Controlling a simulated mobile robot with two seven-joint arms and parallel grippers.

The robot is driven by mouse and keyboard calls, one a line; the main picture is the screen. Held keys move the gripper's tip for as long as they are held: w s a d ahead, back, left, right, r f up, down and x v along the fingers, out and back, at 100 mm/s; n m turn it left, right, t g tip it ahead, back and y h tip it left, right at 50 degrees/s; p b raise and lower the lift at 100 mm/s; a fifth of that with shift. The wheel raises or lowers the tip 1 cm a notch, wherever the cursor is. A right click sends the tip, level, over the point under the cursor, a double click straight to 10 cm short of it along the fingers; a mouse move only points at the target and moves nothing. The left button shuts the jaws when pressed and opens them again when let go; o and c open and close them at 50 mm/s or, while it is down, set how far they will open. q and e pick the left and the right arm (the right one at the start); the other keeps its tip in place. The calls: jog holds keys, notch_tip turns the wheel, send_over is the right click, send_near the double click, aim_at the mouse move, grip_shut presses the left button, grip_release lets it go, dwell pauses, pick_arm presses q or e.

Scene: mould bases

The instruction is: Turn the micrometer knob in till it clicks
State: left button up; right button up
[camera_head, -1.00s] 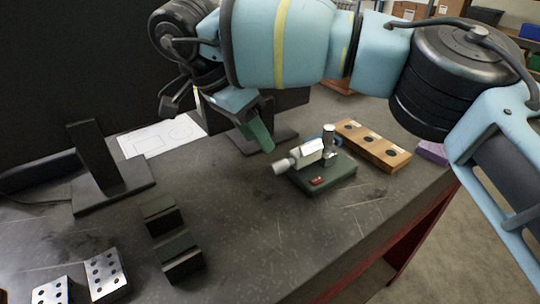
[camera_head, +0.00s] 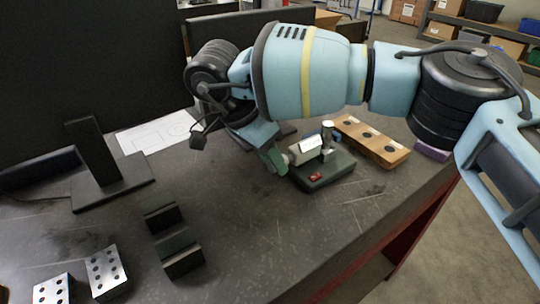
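The micrometer (camera_head: 308,148) stands on a dark green base (camera_head: 325,172) with a small red patch on its front, right of the middle of the table. Its knob points left, toward my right gripper, and is mostly hidden behind the gripper's green finger. My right gripper (camera_head: 275,160) reaches down at the knob end of the micrometer. Its finger overlaps the knob in the picture, and I cannot tell whether it touches or grips it. My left gripper is not in view.
A wooden block with several holes (camera_head: 372,142) stands behind the micrometer to the right, near a purple block (camera_head: 431,151). A dark V-shaped block (camera_head: 174,240) and drilled metal blocks (camera_head: 106,272) lie at the front left. A monitor stand (camera_head: 104,165) is at the left.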

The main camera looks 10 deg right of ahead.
jog(key=c, duration=0.7)
jog(key=shift+s+d+r+t+y+p, duration=0.1)
jog(key=shift+s+r+t+y+p, duration=0.15)
jog(key=shift+t+p, duration=0.5)
jog(key=shift+f+m+t+y+p, duration=0.1)
jog(key=shift+m+t+y+p, duration=0.25)
jog(key=shift+t, duration=0.3)
jog(key=shift+s+d+f+t+y, duration=0.1)
jog(key=shift+s+t+y, duration=0.15)
jog(key=shift+t, duration=0.35)
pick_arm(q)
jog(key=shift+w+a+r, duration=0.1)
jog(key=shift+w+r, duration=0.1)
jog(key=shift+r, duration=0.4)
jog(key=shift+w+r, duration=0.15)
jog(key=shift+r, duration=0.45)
pick_arm(e)
jog(key=shift+s+f+m+t+y, duration=0.15)
jog(key=shift+m+t+y, duration=0.2)
jog(key=shift+t, duration=0.65)
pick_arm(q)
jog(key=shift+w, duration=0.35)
pick_arm(e)
jog(key=o, duration=1)
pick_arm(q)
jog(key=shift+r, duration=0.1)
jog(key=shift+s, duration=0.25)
